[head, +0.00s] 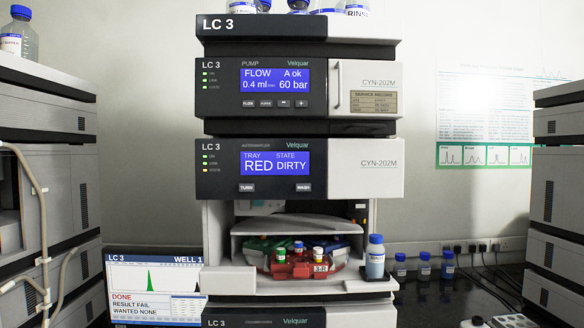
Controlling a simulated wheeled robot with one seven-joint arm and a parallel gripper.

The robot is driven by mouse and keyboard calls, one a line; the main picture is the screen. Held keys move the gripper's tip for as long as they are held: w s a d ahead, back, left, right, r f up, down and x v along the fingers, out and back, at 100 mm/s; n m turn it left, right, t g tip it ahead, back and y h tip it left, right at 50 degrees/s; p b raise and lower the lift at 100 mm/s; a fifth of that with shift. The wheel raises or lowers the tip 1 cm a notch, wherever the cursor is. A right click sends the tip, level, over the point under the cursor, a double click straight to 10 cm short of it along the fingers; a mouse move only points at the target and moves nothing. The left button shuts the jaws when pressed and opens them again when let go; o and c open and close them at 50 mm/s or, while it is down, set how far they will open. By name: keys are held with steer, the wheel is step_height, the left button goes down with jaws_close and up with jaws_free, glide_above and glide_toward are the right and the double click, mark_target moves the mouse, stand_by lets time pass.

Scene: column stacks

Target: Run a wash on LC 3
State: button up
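The LC 3 stack stands in the middle of the head view. Its pump module (226,97) reads FLOW 0.4 ml/min, A ok, 60 bar. Below it, the autosampler module (222,178) reads TRAY RED, STATE DIRTY on its blue display (275,163). The WASH button (303,188) is at the display's lower right, and the TURN button (246,188) at its lower left. The open bay below shows a red tray section (298,270) holding several vials, with green and blue sections behind. My gripper is not in view.
A blue-capped bottle (375,258) stands at the bay's right edge. A screen (155,290) at lower left reads WELL 1, DONE, RESULT FAIL, WANTED NONE. Other stacks flank left and right. Several blue-capped bottles (424,267) stand on the dark bench at right.

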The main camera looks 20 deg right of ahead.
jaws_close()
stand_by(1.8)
